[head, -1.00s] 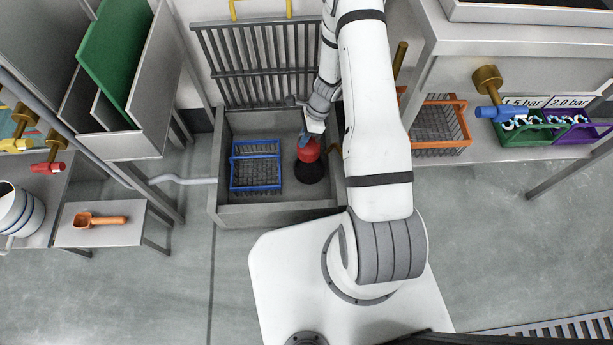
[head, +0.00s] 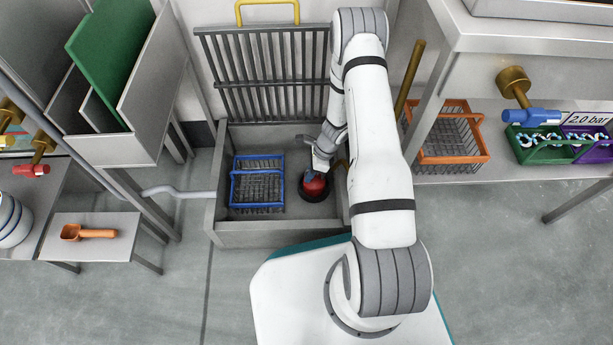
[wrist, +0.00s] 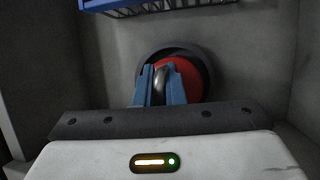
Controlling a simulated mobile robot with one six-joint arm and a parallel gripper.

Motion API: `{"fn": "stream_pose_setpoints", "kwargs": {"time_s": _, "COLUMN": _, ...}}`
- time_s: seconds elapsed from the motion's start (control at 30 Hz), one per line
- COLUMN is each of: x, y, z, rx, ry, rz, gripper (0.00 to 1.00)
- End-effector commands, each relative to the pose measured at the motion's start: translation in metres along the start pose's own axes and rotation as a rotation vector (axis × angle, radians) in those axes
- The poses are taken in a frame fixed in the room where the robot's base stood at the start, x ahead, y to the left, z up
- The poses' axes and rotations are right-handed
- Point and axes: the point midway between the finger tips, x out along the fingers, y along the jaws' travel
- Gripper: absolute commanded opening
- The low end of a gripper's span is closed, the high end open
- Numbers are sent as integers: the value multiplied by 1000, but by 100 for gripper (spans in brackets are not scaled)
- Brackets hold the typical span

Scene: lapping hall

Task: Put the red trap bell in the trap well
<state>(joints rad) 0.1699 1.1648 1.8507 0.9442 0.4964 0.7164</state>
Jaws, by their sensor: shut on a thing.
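The red trap bell (head: 315,187) is at the right side of the grey sink basin, directly under my gripper (head: 313,174). In the wrist view my gripper (wrist: 160,85) has its two blue fingers shut on the metal handle of the red trap bell (wrist: 186,76). The dark round trap well (wrist: 147,62) shows as a ring around the bell. The bell sits low at or within its rim in this view. My gripper hides the near side of the bell, so I cannot tell how deep it sits.
A blue wire basket (head: 257,184) stands in the basin (head: 268,233) left of the bell. A slatted grey rack (head: 265,75) rises behind. An orange basket (head: 448,140) is on the shelf at right. An orange scoop (head: 88,233) lies on the small table at left.

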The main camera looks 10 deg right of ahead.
Motion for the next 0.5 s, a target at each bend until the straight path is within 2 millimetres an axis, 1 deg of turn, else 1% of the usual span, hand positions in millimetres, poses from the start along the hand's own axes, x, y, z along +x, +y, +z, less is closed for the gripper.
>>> {"fn": "stream_pose_setpoints", "kwargs": {"time_s": 0.17, "x": -2, "y": 0, "z": 1, "rx": 0, "ry": 0, "rz": -2, "gripper": 0}}
{"fn": "stream_pose_setpoints", "kwargs": {"time_s": 0.3, "x": 1, "y": -1, "z": 0, "rx": 0, "ry": -1, "rz": -1, "gripper": 0}}
{"fn": "stream_pose_setpoints", "kwargs": {"time_s": 0.33, "x": 0, "y": -1, "z": 0, "rx": 0, "ry": -1, "rz": -1, "gripper": 12}}
{"fn": "stream_pose_setpoints", "kwargs": {"time_s": 0.5, "x": 0, "y": -1, "z": 0, "rx": 1, "ry": -1, "rz": -1, "gripper": 26}}
